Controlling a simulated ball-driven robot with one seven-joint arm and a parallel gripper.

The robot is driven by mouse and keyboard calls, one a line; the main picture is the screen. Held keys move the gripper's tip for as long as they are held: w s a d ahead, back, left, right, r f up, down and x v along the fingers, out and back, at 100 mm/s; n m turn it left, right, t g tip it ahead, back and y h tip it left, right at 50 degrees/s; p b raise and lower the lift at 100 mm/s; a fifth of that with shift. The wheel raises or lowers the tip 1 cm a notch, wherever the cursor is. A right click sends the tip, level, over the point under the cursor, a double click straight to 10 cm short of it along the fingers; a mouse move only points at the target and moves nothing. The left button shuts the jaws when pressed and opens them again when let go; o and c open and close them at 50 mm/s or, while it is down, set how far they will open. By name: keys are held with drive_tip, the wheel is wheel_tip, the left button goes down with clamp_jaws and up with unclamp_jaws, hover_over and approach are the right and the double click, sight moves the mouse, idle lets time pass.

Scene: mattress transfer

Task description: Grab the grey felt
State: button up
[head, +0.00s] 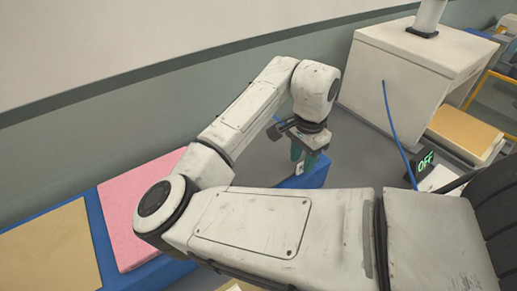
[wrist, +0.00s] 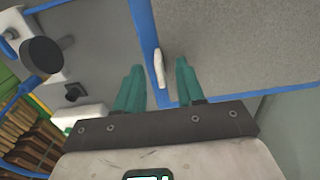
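The grey felt (wrist: 235,45) appears as a flat grey sheet with a blue border in the wrist view, filling the upper right. In the head view a grey patch that looks like the felt (head: 256,160) shows between my arm links, mostly hidden by them. My gripper (wrist: 159,66) has two teal fingers spread apart with nothing held. They straddle the blue edge beside the felt, and a small white piece (wrist: 159,70) shows between them. In the head view my gripper (head: 304,160) points down near a blue corner. I cannot tell whether the fingers touch the felt.
A pink sheet (head: 140,205) and a tan sheet (head: 45,255) lie on the blue bench (head: 98,225) at the left, along the wall. A white cabinet (head: 400,80) stands at the back right, with a blue cable (head: 394,125) before it. Wooden slats (wrist: 35,135) show in the wrist view.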

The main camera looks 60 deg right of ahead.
drive_tip(key=shift+f, duration=0.9)
clamp_jaws()
